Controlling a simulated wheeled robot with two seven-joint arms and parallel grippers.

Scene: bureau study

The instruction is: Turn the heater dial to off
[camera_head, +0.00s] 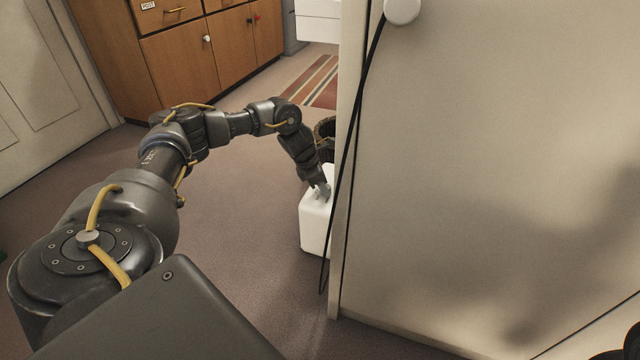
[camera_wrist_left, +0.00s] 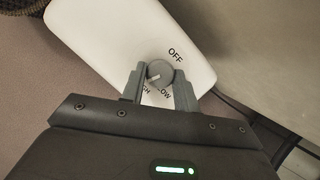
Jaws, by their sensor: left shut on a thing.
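The white heater (camera_head: 314,228) stands on the floor, partly hidden behind the edge of a pale panel in the head view. In the left wrist view the heater's white top (camera_wrist_left: 110,35) shows a round grey dial (camera_wrist_left: 159,72) with a light pointer line. The word OFF is printed up and right of the dial; LOW and a partly covered word ending in "GH" lie below it. My left gripper (camera_wrist_left: 160,85) is shut on the dial, one finger on each side. It also shows at the heater top in the head view (camera_head: 322,192). My right gripper is not in view.
A tall pale panel (camera_head: 490,170) fills the right side, close beside the heater. A black cable (camera_head: 350,150) hangs along its edge. A dark wicker-like object (camera_head: 325,130) stands behind the heater. Wooden cabinets (camera_head: 190,60) stand at the back; the carpet (camera_head: 230,230) left of the heater is clear.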

